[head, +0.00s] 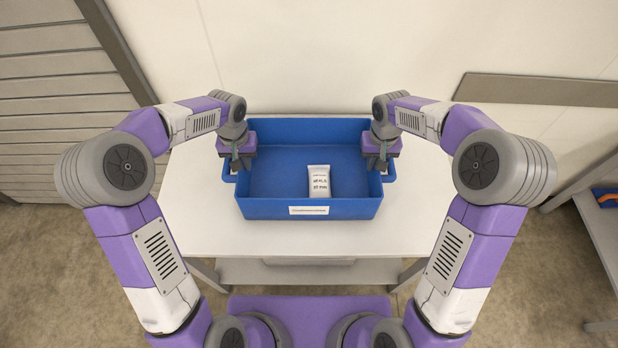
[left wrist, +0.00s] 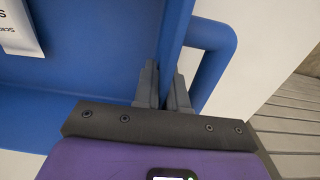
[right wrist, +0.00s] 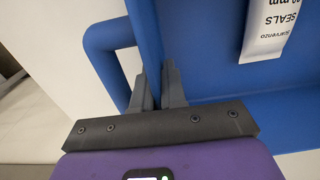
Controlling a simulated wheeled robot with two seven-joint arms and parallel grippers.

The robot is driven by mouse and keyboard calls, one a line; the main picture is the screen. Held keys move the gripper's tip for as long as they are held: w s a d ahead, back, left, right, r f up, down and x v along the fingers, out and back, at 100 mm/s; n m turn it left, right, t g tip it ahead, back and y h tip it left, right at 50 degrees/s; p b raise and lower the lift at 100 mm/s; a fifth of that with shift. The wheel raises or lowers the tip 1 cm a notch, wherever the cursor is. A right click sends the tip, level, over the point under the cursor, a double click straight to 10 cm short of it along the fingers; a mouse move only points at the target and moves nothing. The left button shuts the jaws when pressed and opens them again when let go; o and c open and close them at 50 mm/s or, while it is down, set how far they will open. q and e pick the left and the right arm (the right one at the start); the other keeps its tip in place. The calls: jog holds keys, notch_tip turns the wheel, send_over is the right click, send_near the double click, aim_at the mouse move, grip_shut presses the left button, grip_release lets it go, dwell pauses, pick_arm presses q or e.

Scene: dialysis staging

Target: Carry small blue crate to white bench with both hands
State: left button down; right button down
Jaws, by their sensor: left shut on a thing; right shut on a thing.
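The small blue crate (head: 262,208) is over the top of the white bench (head: 195,205), upright and roughly level; I cannot tell whether its base touches the bench. A white labelled packet (head: 319,182) lies inside it, toward the front. My left gripper (head: 238,166) is shut on the crate's left wall, beside the side handle (left wrist: 213,60). My right gripper (head: 378,165) is shut on the right wall, beside the other handle (right wrist: 103,62). In both wrist views the fingers straddle the wall. The crate's underside is hidden.
A pale wall (head: 300,60) stands behind the bench. A slatted grey panel (head: 50,110) is at the left. Another table (head: 590,235) with a blue container (head: 606,197) is at the right edge. Bare bench top shows around the crate's front and sides.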

pick_arm(q)
jog(key=shift+f, duration=0.3)
pick_arm(e)
jog(key=shift+f, duration=0.3)
pick_arm(q)
jog(key=c, duration=1.2)
grip_release()
pick_arm(e)
jog(key=c, duration=1.2)
grip_release()
pick_arm(q)
jog(key=shift+r, duration=4)
pick_arm(e)
jog(key=shift+r, duration=0.1)
notch_tip(320, 180, up, 12)
pick_arm(q)
jog(key=shift+s, duration=0.1)
